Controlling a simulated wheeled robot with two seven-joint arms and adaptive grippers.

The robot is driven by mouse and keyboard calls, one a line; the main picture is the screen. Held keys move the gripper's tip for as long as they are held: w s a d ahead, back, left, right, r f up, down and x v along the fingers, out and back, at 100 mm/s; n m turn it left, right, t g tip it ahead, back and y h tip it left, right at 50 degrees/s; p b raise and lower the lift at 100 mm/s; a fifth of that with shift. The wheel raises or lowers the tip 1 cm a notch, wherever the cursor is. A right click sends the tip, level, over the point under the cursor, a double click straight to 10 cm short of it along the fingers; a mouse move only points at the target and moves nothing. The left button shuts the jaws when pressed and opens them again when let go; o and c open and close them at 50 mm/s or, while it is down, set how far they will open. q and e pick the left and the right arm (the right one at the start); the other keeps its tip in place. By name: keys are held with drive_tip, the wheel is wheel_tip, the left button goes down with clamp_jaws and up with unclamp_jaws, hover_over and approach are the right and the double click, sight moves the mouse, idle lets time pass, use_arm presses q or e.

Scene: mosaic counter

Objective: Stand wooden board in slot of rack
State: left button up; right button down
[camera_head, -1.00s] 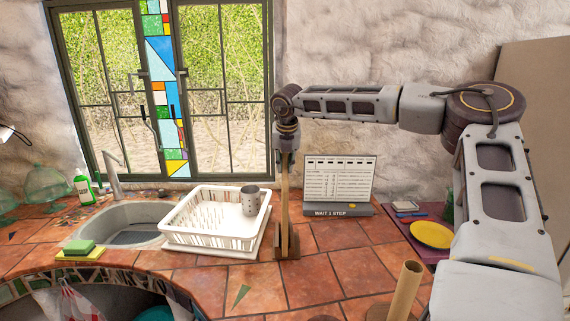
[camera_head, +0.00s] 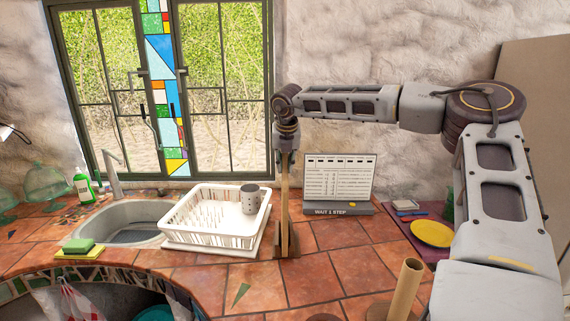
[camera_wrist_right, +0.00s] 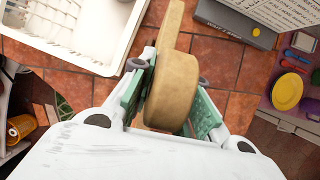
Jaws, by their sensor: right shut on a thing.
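My right gripper (camera_head: 286,152) points down beside the dish rack and is shut on the upper end of the wooden board (camera_head: 285,195). The board is upright and shows nearly edge-on. Its lower end is at the small brown wooden rack (camera_head: 294,243) on the tiled counter, between the rack's uprights. I cannot tell how deep it sits in the slot. In the right wrist view, the green-padded fingers (camera_wrist_right: 168,98) flank the tan board (camera_wrist_right: 174,88), which hides the rack's slot. My left gripper is not in view.
A white dish rack (camera_head: 213,242) holding a grey cup (camera_head: 250,199) stands close on the left. A sign stand (camera_head: 338,185) is behind to the right. A paper-towel holder (camera_head: 404,290) stands at front right. A yellow plate (camera_head: 431,234) lies on a purple mat.

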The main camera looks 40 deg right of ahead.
sight(285, 171)
drive_tip(key=shift+f+b, duration=1.35)
drive_tip(key=shift+f, duration=0.05)
idle(1.4)
drive_tip(key=c, duration=1.3)
unclamp_jaws()
drive_tip(key=shift+f, duration=0.15)
drive_tip(key=shift+v, duration=6.1)
